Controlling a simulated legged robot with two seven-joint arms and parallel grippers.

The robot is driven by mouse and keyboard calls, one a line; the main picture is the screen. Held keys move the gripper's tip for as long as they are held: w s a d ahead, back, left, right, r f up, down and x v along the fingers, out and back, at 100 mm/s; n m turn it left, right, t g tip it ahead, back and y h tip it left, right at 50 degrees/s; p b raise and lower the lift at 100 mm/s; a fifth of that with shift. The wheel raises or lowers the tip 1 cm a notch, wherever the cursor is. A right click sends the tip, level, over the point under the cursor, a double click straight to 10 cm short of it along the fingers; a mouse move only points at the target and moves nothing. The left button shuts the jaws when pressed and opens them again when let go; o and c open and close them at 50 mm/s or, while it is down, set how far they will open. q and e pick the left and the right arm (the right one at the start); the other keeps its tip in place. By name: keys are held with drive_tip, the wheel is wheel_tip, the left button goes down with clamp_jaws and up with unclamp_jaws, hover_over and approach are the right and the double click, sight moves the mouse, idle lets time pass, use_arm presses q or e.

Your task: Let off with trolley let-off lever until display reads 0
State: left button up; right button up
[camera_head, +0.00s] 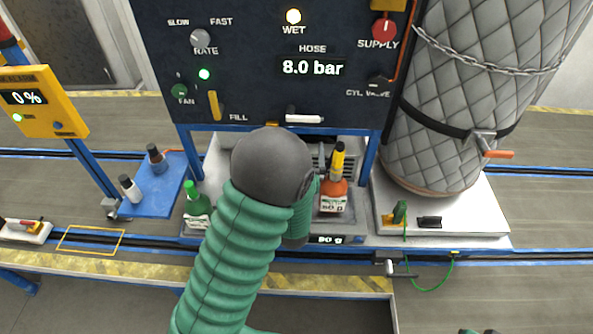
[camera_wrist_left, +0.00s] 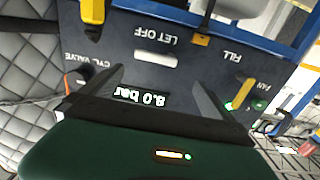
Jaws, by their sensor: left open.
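The hose display (camera_head: 313,67) reads 8.0 bar; it also shows upside down in the wrist view (camera_wrist_left: 143,97). The let-off lever is a white handle (camera_head: 304,119) at the panel's lower edge; in the wrist view its white bar (camera_wrist_left: 155,61) lies below the upside-down LET OFF label. My left gripper (camera_wrist_left: 156,77) is open, its two fingers spread toward the panel on either side of the white bar in the picture. Whether they touch it I cannot tell. In the head view my green left arm hides this gripper.
The yellow fill lever (camera_head: 214,105) and supply knob (camera_head: 383,29) sit on the panel. An orange bottle (camera_head: 333,195) and a green bottle (camera_head: 196,203) stand below it. A large quilted cylinder (camera_head: 450,110) stands at right. A yellow meter (camera_head: 42,103) reads 0 %.

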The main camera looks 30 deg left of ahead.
use_arm(q)
drive_tip(key=p+v, duration=0.6)
drive_tip(key=v, duration=0.1)
drive_tip(key=shift+d, duration=0.45)
use_arm(e)
drive_tip(key=r, duration=0.5)
drive_tip(key=shift+d+r, duration=0.35)
drive_tip(key=shift+d, duration=0.05)
use_arm(q)
drive_tip(key=shift+a, duration=0.1)
use_arm(e)
drive_tip(key=shift+f, duration=0.1)
drive_tip(key=shift+a+f, duration=0.1)
